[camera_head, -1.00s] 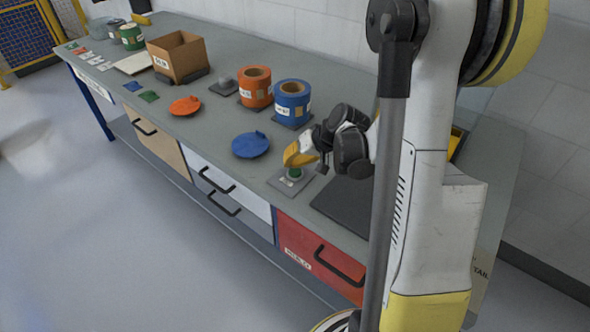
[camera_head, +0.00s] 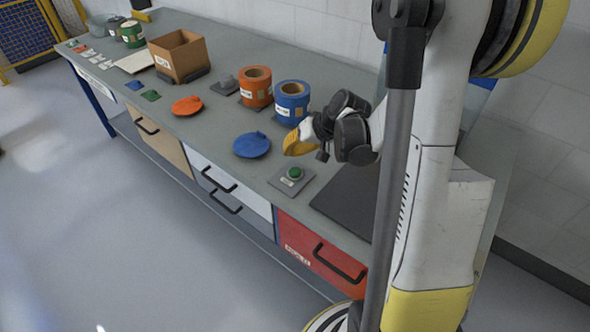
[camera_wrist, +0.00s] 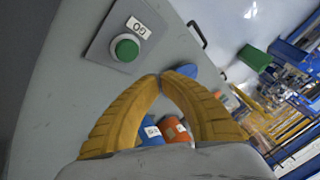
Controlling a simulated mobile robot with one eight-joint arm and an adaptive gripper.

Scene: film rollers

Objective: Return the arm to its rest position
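My gripper (camera_head: 290,144) has yellow fingers and hangs above the workbench, just above and behind a green push button (camera_head: 295,173) on a grey plate. In the wrist view the two yellow fingers curve in and their tips meet (camera_wrist: 161,76), with nothing held between them. The green button (camera_wrist: 126,49), with a "GO" label, shows there beyond the fingertips, and is apart from them. My arm stands on the right of the head view and hides part of the bench behind it.
The bench (camera_head: 225,124) holds a blue roller (camera_head: 292,104), an orange roller (camera_head: 256,90), a blue lid (camera_head: 252,144), an orange lid (camera_head: 187,105) and a cardboard box (camera_head: 178,57). A dark mat (camera_head: 345,207) lies near my arm. Drawers with handles line the front; the floor there is clear.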

